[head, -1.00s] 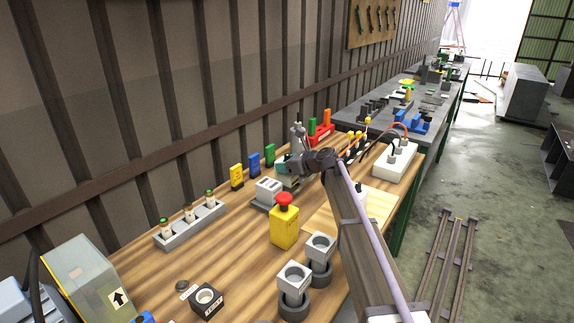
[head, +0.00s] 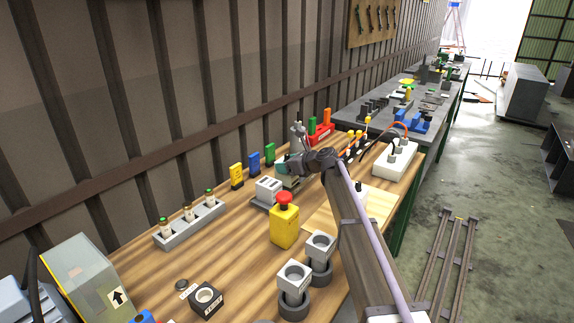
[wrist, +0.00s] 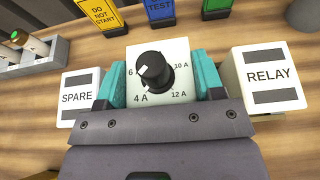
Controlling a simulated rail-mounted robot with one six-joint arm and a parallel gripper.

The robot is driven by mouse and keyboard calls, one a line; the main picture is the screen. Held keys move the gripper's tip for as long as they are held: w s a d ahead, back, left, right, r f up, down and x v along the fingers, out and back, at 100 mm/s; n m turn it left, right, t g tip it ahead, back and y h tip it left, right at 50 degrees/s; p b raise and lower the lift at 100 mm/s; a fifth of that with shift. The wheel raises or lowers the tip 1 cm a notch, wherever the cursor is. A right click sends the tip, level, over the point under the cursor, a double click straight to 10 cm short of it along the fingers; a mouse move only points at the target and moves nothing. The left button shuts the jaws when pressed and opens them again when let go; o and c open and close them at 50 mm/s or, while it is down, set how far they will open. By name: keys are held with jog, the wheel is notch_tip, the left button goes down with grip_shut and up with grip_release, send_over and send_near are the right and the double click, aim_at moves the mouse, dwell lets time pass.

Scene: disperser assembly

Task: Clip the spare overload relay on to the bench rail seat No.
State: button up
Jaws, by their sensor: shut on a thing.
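My gripper (wrist: 160,78) is shut on the overload relay (wrist: 178,48), a pale block with a black dial and amp marks around it. Its teal fingers press the relay's left and right sides. In the head view my gripper (head: 290,166) is low over the wooden bench, and the relay is mostly hidden. In the wrist view a white block marked SPARE (wrist: 79,97) is to the left of the relay and one marked RELAY (wrist: 268,76) to the right. The relay's underside is hidden, so I cannot tell whether it touches a seat. No seat number is readable.
A light grey slotted block (head: 268,189) stands just left of my gripper. Yellow (head: 236,176), blue (head: 255,163) and green (head: 270,154) tags stand behind. A yellow box with a red button (head: 285,222) is in front. A grey tray (head: 190,226) holds green-topped parts. Bare wood lies between.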

jog(key=shift+f+b, duration=1.1)
jog(key=shift+f, duration=0.1)
jog(key=o, duration=1.2)
jog(key=p+v, duration=0.4)
jog(key=v, duration=0.7)
jog(key=shift+w, duration=0.1)
